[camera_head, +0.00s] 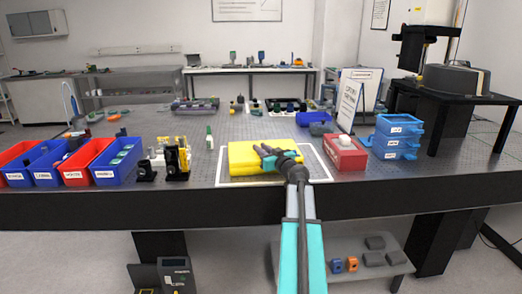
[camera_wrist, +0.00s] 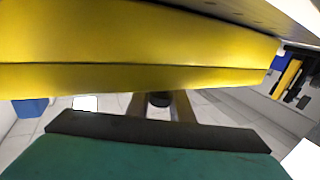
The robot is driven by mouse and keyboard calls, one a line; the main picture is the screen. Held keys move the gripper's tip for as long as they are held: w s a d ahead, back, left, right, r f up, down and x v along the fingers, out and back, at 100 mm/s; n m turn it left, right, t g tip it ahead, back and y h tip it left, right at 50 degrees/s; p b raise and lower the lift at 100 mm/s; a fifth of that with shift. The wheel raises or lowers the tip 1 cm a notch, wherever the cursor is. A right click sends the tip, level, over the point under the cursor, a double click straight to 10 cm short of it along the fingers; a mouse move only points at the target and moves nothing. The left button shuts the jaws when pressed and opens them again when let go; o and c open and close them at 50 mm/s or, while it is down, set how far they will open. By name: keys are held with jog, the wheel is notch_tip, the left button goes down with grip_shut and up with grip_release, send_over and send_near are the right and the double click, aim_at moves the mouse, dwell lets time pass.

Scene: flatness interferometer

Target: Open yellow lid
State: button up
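A yellow case with a yellow lid (camera_head: 243,157) lies on the table near its front edge, inside a white outlined square. The lid looks shut. In the wrist view, the yellow case (camera_wrist: 130,45) fills the upper part, with a seam running along its side. My gripper (camera_head: 266,156) is at the right part of the case, close to it; whether it touches is unclear. Its two grey fingers look spread apart with nothing between them. A dark bar and a teal part of my gripper fill the bottom of the wrist view.
A red box (camera_head: 345,156) stands right of the case, with blue stacked trays (camera_head: 396,141) beyond it. Black and yellow fixtures (camera_head: 176,158) and a small green-white bottle (camera_head: 209,140) stand to the left. Red and blue bins (camera_head: 88,161) line the far left.

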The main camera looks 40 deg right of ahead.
grip_shut()
jog(key=shift+a, duration=0.3)
jog(key=shift+d, duration=0.2)
jog(key=shift+w+r, duration=0.1)
jog(key=shift+r, duration=0.05)
jog(key=shift+r+p, duration=0.1)
jog(key=shift+p, duration=0.25)
